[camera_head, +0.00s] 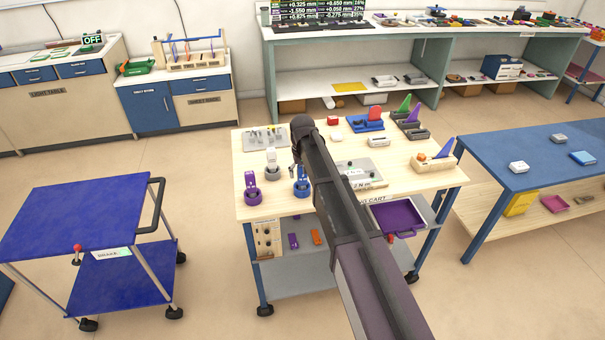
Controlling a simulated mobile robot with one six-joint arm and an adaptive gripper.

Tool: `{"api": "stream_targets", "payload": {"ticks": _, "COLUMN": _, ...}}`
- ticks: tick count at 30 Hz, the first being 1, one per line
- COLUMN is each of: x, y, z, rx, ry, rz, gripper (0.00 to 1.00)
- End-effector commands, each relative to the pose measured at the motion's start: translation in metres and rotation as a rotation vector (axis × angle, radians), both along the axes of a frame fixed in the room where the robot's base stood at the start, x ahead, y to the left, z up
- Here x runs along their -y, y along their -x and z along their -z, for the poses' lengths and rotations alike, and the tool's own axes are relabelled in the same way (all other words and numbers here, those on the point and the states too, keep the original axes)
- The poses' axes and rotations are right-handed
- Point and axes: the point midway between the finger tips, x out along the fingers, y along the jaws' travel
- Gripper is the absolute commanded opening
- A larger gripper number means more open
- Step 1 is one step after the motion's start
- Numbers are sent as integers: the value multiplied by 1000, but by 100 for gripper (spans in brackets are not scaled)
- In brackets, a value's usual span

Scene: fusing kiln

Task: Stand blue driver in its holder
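A wooden-topped cart (385,200) stands in the middle of the camera_head view. A blue piece (301,183) stands near its front edge, in the place where the blue driver and its holder appear. The two are too small and too close together to tell apart, so I cannot tell whether the driver is seated. My gripper (295,166) hangs from the arm's end just above the blue piece. It is small and partly hidden by my arm, so its fingers and any grip on the driver are unclear.
Left of the blue piece stand a purple piece in a purple base (252,190) and a pale piece in a grey base (272,166). A metal plate (262,138) lies behind. A grey plate (358,170) lies right of my arm. A blue trolley (75,222) stands left.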

Motion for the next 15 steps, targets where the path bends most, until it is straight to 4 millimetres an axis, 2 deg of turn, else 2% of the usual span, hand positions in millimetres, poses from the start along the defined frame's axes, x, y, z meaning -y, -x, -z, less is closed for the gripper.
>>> {"api": "stream_targets", "payload": {"ticks": 15, "x": 0, "y": 0, "z": -7, "rx": 0, "ry": 0, "rz": 0, "gripper": 88}}
